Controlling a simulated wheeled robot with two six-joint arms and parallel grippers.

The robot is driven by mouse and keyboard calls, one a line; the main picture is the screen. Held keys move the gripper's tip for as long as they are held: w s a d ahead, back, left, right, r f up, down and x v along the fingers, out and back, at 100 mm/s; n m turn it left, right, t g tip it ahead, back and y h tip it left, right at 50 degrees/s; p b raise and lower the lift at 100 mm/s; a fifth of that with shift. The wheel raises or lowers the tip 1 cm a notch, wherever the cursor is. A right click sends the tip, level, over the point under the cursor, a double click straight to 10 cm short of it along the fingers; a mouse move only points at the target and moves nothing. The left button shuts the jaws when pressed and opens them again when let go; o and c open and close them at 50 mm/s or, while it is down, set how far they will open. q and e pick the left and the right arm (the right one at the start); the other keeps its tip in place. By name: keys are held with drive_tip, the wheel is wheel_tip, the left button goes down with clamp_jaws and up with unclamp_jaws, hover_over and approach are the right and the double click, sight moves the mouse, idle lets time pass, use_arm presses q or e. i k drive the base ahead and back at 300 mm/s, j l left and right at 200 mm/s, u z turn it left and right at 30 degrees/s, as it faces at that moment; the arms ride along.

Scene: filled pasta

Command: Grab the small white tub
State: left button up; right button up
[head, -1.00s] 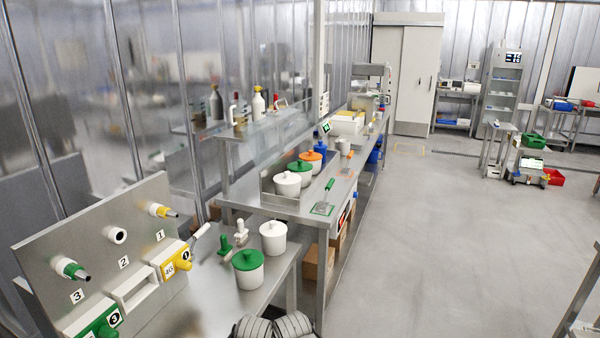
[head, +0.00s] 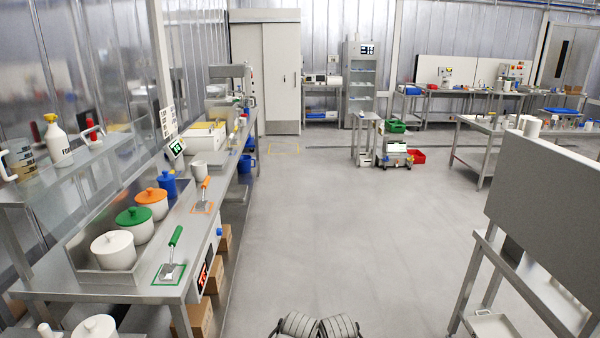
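A white tub with a white lid (head: 114,250) stands at the near end of the metal tray on the left bench. A second white-lidded tub (head: 95,327) shows at the bottom left and is cut off by the picture edge. I cannot tell from the picture which is the small one. Behind the first stand a white tub with a green lid (head: 135,228) and one with an orange lid (head: 152,205). No gripper fingers are visible, and nothing of mine touches a tub.
The left bench (head: 150,291) holds a green-handled scraper (head: 171,257), an orange-handled one (head: 203,193) and a blue container (head: 167,185). A table with an upright panel (head: 550,215) is at the right. The floor (head: 330,220) between is clear.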

sight(200, 168)
drive_tip(key=i+l, duration=0.1)
drive_tip(key=i, duration=1.6)
drive_tip(key=i+l+u, duration=0.1)
drive_tip(key=i+u, duration=0.3)
drive_tip(key=i+l+u, duration=0.2)
drive_tip(key=i+u, duration=0.2)
drive_tip(key=i+l+u, duration=0.4)
drive_tip(key=i, duration=0.15)
